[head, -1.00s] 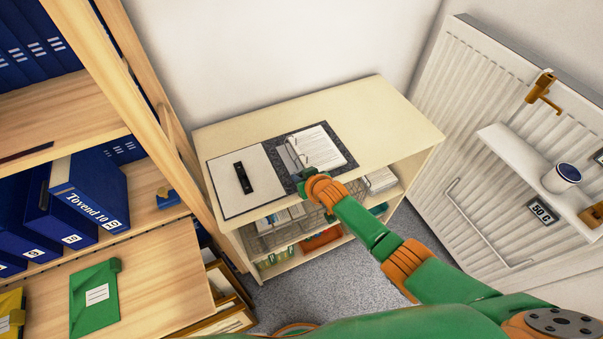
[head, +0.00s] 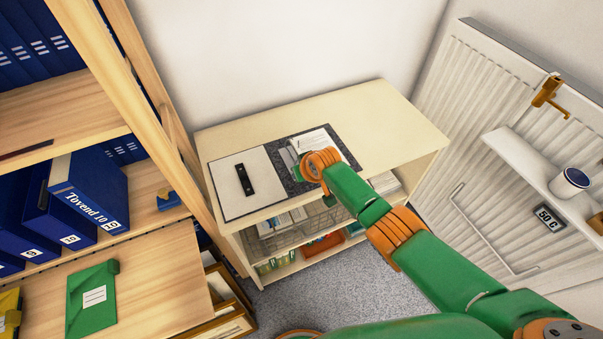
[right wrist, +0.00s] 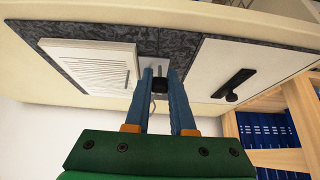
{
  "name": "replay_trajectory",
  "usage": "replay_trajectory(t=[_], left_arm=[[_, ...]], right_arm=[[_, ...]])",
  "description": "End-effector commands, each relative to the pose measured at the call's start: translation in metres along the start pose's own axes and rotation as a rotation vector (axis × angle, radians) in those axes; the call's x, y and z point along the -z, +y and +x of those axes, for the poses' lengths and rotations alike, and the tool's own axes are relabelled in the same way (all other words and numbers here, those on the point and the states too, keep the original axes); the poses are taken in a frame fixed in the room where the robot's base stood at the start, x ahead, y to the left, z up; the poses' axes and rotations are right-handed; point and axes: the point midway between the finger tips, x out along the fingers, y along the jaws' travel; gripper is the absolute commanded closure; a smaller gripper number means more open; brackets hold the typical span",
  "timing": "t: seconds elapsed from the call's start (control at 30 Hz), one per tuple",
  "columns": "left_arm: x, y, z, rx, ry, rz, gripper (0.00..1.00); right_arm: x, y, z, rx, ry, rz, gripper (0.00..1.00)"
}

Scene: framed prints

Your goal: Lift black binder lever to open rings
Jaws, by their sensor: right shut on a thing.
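An open black binder lies flat on the cabinet top, its pale left cover (head: 232,190) bearing a black strip. Its stack of printed paper (head: 312,141) lies on the right side, partly hidden by my right arm. In the right wrist view the paper (right wrist: 90,65) and the cover (right wrist: 222,72) flank the dark spine (right wrist: 170,42). My right gripper (right wrist: 160,85) is at the ring mechanism between them, its blue fingers shut on the small dark lever (right wrist: 160,84). In the head view this contact is hidden behind the wrist. My left gripper is out of view.
The light wooden cabinet (head: 386,112) has clear top space right of the binder and filled shelves below. A wooden shelf with blue binders (head: 90,193) stands at left. A white radiator (head: 480,130) and wall shelf with a mug (head: 570,181) are at right.

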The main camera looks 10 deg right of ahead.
Motion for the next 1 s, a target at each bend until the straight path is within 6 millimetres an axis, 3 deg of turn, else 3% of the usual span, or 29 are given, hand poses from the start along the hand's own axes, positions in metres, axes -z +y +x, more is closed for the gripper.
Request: replay_trajectory(t=[0.07, 0.1, 0.13, 0.47, 0.67, 1.0], left_arm=[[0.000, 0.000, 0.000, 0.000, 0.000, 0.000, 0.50], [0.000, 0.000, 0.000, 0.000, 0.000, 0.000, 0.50], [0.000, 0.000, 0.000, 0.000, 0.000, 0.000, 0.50], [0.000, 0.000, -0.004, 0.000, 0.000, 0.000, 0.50], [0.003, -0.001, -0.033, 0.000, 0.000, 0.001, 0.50], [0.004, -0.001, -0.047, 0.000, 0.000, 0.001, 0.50]], right_arm=[[-0.001, 0.000, 0.000, 0.001, -0.001, 0.000, 1.00], [-0.001, 0.000, 0.000, 0.001, 0.000, 0.000, 0.70], [-0.001, 0.000, 0.000, 0.000, 0.000, 0.000, 0.65], [0.001, 0.000, -0.003, 0.000, 0.001, 0.000, 0.65], [0.004, 0.000, -0.033, 0.001, 0.001, -0.001, 0.65], [0.001, 0.000, -0.068, 0.001, 0.001, 0.000, 0.65]])
